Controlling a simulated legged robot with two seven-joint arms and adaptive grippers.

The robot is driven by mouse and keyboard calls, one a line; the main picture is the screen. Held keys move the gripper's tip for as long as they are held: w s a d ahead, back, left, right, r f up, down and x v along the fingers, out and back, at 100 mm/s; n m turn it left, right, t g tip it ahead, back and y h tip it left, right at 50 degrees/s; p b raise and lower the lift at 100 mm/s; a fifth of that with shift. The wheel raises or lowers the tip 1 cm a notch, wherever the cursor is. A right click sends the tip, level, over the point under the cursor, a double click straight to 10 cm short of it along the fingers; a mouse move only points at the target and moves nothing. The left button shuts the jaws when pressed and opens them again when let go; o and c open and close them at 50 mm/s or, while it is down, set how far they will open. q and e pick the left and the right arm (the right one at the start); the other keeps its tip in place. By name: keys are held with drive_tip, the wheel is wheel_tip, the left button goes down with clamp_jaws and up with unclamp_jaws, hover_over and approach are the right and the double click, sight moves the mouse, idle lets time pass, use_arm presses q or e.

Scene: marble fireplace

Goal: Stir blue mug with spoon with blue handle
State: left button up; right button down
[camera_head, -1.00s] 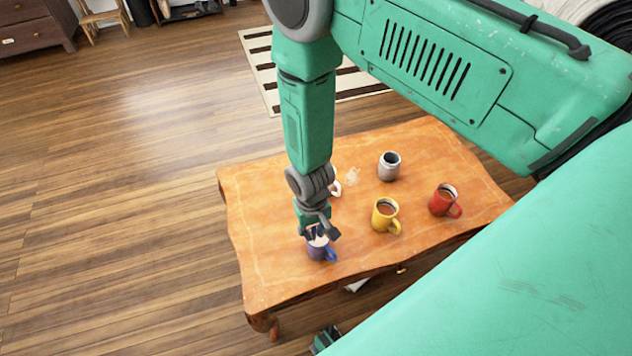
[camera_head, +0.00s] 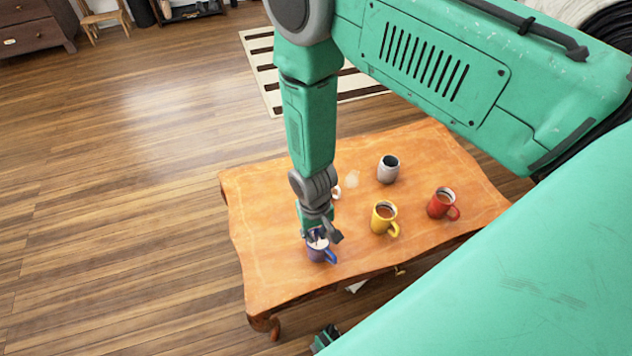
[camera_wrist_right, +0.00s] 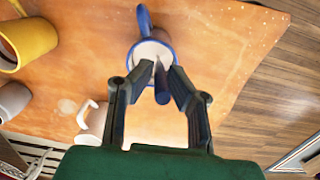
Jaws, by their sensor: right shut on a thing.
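The blue mug (camera_head: 318,249) stands near the left front part of the wooden table, its handle toward the lower right. My right gripper (camera_head: 317,235) is just above its mouth, pointing down. In the right wrist view, the fingers of my right gripper (camera_wrist_right: 161,75) are shut on the spoon with blue handle (camera_wrist_right: 161,92). The spoon's lower end is hidden, and it appears to reach into the mug's pale contents. The blue mug also shows there (camera_wrist_right: 143,20).
On the table (camera_head: 285,275) are a yellow mug (camera_head: 383,218), a red mug (camera_head: 441,204) and a grey mug (camera_head: 388,170). A white mug (camera_head: 336,192) is partly hidden behind my right arm. Wooden floor lies open to the left; a striped rug (camera_head: 262,65) lies behind.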

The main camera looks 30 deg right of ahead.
drive_tip(key=shift+a+r+p, duration=0.2)
drive_tip(key=shift+r+p, duration=2.75)
drive_tip(key=shift+r, duration=0.95)
wheel_tip(320, 180, up, 4)
drive_tip(key=p, duration=0.3)
